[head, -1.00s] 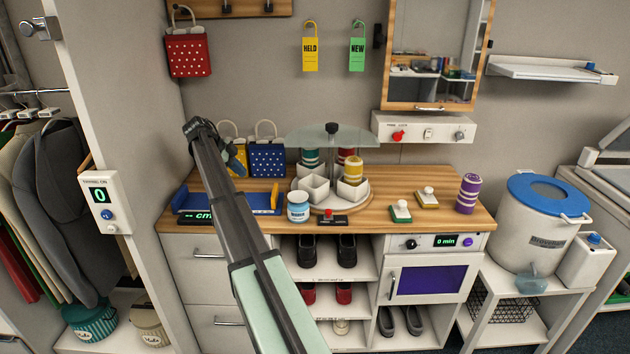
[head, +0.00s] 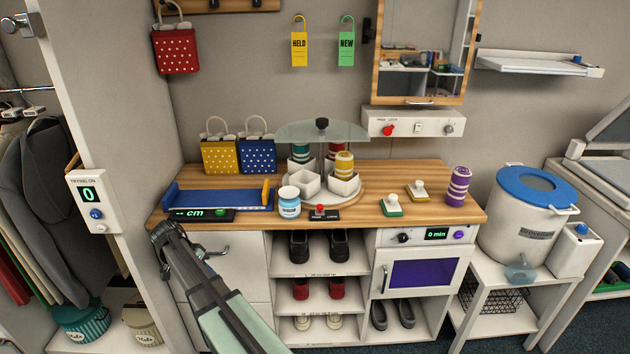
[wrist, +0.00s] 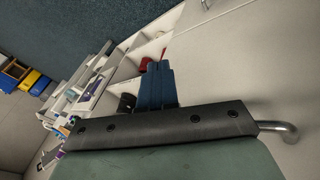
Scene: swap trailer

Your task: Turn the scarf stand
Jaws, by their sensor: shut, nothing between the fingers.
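The scarf stand (head: 322,195) is a round carousel on the wooden counter, with white cups, a clear glass disc on top and a black knob (head: 322,124) at its peak. Rolled scarves in teal, red and yellow (head: 344,165) stand in its cups. My gripper (head: 162,238) is low at the left, in front of the cabinet's upper left drawer and below the counter edge, well apart from the stand. Its fingers (wrist: 158,85) show in the wrist view as shut and empty, over the cabinet front. A drawer handle (wrist: 286,132) shows close by.
A white jar (head: 289,203) and a small box with a red button (head: 320,212) stand just before the scarf stand. A blue measuring tray (head: 220,198) and yellow and blue dotted bags are to its left. Two stamps and a purple roll (head: 459,186) are to its right.

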